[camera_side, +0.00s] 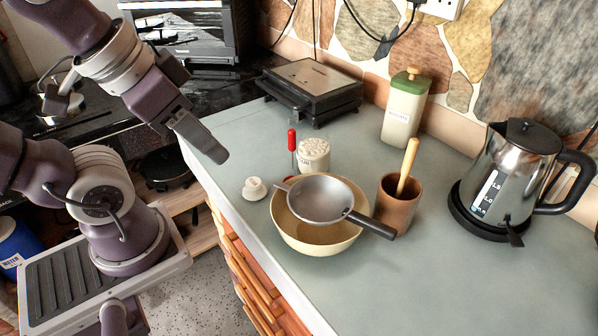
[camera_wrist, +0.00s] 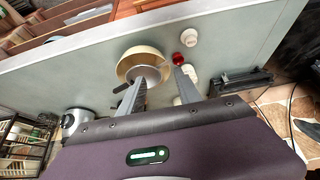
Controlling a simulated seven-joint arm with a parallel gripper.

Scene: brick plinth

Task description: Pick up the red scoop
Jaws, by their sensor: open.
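The red scoop shows in the side view as an upright red handle (camera_side: 292,140) on a thin shaft, just left of a white textured jar (camera_side: 314,155). Its lower end is hard to make out. In the wrist view it is a small red shape (camera_wrist: 178,58) beyond the tip of the right finger. My gripper (camera_side: 214,153) is open and empty. It hangs above the left side of the counter, to the left of the scoop and apart from it. In the wrist view both fingers of my gripper (camera_wrist: 157,77) are spread.
A cream bowl (camera_side: 322,240) with a grey strainer (camera_side: 322,198) across it stands in front of the jar. A small white cup (camera_side: 254,188), a brown pot (camera_side: 397,205) with a wooden handle, a green-lidded canister (camera_side: 404,110), a grill (camera_side: 312,88) and a kettle (camera_side: 505,170) stand around.

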